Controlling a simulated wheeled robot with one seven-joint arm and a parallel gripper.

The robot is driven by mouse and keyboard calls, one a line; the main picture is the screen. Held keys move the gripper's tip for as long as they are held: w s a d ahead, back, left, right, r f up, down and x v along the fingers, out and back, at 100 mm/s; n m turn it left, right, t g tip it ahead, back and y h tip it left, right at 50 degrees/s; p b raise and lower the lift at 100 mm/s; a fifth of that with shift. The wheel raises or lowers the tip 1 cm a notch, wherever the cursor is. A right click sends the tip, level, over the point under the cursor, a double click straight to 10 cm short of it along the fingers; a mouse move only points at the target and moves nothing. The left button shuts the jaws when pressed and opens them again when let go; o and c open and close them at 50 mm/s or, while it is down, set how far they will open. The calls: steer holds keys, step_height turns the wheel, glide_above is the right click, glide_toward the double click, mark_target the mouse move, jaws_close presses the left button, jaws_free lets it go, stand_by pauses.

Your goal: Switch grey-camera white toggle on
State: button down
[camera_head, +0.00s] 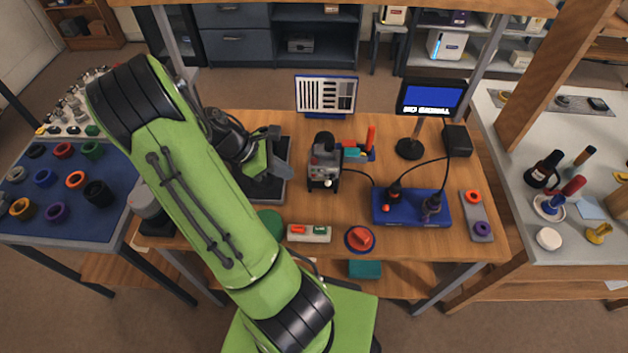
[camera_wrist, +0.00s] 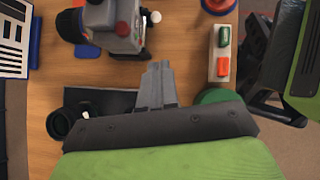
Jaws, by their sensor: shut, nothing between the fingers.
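The grey camera (camera_head: 324,160) stands on the wooden bench, right of my gripper. In the wrist view the grey camera (camera_wrist: 112,38) is at the top, with a red button on it. A small white knob, which looks like the white toggle (camera_wrist: 155,17), sticks out from its side; I cannot tell its setting. My gripper (camera_wrist: 158,68) is shut and empty, its fingertips pointing toward the camera and apart from it.
A monitor (camera_head: 431,97) reads "NO SIGNAL". A blue box (camera_head: 410,208) with dark plugs and a cable stands to the right. A switch block (camera_head: 309,233) with red and green buttons and a red knob (camera_head: 360,239) sit at the front. A test chart (camera_head: 326,95) stands behind.

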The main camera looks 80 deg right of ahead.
mark_target(329, 181)
steer(key=s+d+f, duration=0.1)
steer(key=s, duration=0.1)
steer(key=s+d+f+b, duration=0.1)
steer(key=s+f, duration=0.1)
steer(key=s+d+f+b, duration=0.1)
steer(key=s+f, duration=0.1)
steer(key=s, duration=0.1)
steer(key=shift+f, duration=0.15)
